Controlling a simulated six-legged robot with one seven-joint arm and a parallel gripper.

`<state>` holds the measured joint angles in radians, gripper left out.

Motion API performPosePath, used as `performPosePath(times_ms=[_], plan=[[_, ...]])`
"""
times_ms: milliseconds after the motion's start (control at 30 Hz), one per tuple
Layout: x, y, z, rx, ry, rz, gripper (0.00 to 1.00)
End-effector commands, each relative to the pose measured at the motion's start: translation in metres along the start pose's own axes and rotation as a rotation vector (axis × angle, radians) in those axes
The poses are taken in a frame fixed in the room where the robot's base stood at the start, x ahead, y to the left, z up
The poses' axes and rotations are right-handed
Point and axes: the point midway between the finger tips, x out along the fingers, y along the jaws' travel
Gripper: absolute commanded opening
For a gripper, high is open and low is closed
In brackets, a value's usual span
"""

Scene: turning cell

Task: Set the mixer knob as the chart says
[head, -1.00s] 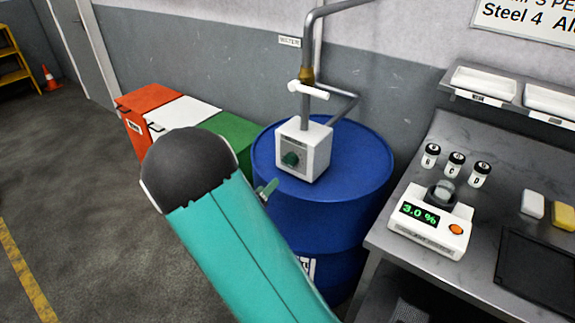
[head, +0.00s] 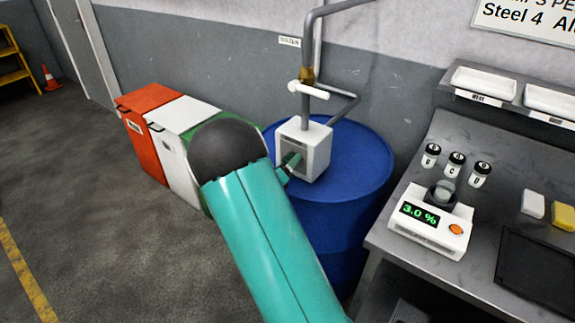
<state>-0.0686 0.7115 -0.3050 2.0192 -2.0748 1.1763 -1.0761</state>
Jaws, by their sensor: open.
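The mixer is a white box (head: 316,150) on top of a blue drum (head: 350,215), with a pipe rising from it. Its green knob is on the front face, now mostly hidden by my gripper (head: 289,167). My gripper is open, with its tips at or just in front of the knob. I cannot tell whether they touch it or stand around it. The chart (head: 530,18) on the wall at upper right is cut off; "Steel 4" and "Al" can be read. A white meter (head: 431,222) on the bench reads 3.0 %.
Red (head: 145,100), white (head: 182,115) and green bins stand left of the drum, the green one mostly behind my arm. The grey bench (head: 490,240) at right holds small bottles (head: 455,165), a white block, a yellow block and a dark tablet.

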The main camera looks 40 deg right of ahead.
Motion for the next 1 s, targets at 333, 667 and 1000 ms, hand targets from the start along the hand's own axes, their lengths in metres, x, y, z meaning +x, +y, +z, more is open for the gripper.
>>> performPosePath(times_ms=[333, 667, 1000], plan=[[-0.0005, 0.0, -0.0001, 0.0, 0.001, 0.0, 0.17], [-0.0008, 0.0006, -0.0003, 0.037, -0.002, -0.002, 0.17], [-0.0007, 0.0017, -0.0012, 0.237, -0.015, -0.017, 0.17]])
